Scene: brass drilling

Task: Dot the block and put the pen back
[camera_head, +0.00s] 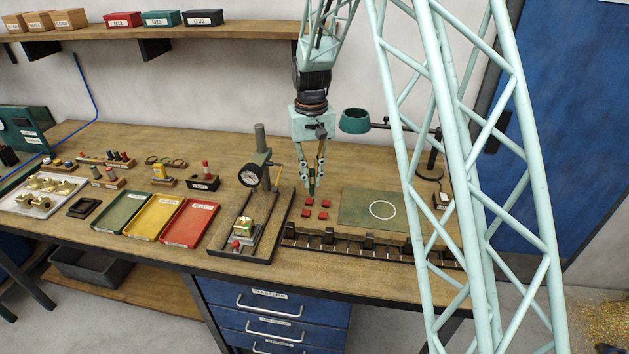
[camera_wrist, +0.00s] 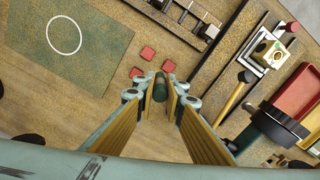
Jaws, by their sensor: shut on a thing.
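My gripper (camera_head: 312,188) is shut on a dark green cylinder, likely the pen (camera_wrist: 160,88). It points down over the bench just behind the red squares, and I cannot tell whether its tip touches the surface. A brass block (camera_head: 243,226) sits in the dial gauge fixture, left of my gripper. The block also shows in the wrist view (camera_wrist: 268,50) at the upper right, with a round hole in it. A black stand (camera_head: 203,184) with a red-topped piece stands further left on the bench.
Several red squares (camera_head: 306,213) lie beside a green mat (camera_head: 352,207) with a white circle. The dial gauge (camera_head: 250,175) rises between my gripper and the coloured trays (camera_head: 189,221). A green lamp (camera_head: 355,121) stands at right. A dark slotted rail (camera_head: 330,248) runs along the front.

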